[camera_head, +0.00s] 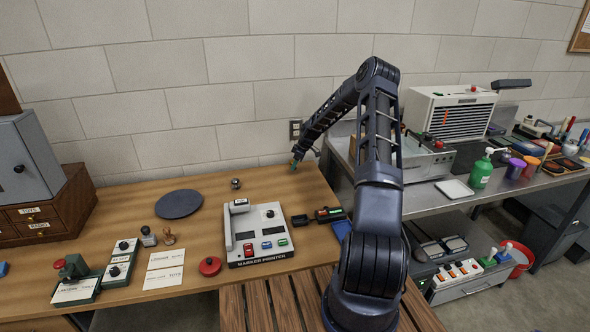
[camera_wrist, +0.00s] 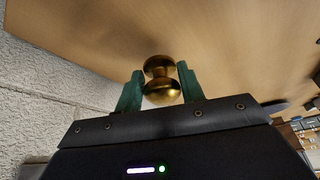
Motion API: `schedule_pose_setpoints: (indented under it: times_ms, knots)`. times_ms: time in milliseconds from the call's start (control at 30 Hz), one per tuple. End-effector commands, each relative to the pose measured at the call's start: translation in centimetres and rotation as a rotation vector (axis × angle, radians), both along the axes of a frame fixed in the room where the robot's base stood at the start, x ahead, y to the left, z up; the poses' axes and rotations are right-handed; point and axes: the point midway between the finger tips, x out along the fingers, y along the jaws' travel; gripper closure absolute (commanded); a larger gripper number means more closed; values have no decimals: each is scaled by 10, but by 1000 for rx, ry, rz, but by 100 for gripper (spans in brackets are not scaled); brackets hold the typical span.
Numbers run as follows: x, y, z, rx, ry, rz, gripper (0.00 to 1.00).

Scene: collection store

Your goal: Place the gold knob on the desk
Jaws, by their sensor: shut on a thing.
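The gold knob (camera_wrist: 160,88) is a shiny brass double-ended shape with a narrow waist. In the wrist view it sits between the green fingers of my gripper (camera_wrist: 159,80), which are shut on it. In the head view my gripper (camera_head: 294,164) is over the back right part of the wooden desk (camera_head: 120,205), close to the wall. The knob is too small to make out clearly there. The desk surface fills much of the wrist view behind the knob. I cannot tell whether the knob touches the desk.
A small dark metallic object (camera_head: 236,184) and a dark round plate (camera_head: 179,204) lie left of my gripper. The marker printer (camera_head: 259,234) stands nearer the front. A wall socket (camera_head: 295,130) is behind. The desk's back right area looks mostly clear.

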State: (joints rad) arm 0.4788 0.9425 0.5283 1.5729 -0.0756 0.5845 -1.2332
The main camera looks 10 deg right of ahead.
Motion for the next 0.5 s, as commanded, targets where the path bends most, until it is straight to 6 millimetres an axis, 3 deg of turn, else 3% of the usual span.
schedule_pose_setpoints:
  times_ms: [200, 500]
  knots:
    - [0, 0, -27, 1, 1, -1, 94]
    - [0, 0, -28, 0, 0, 0, 94]
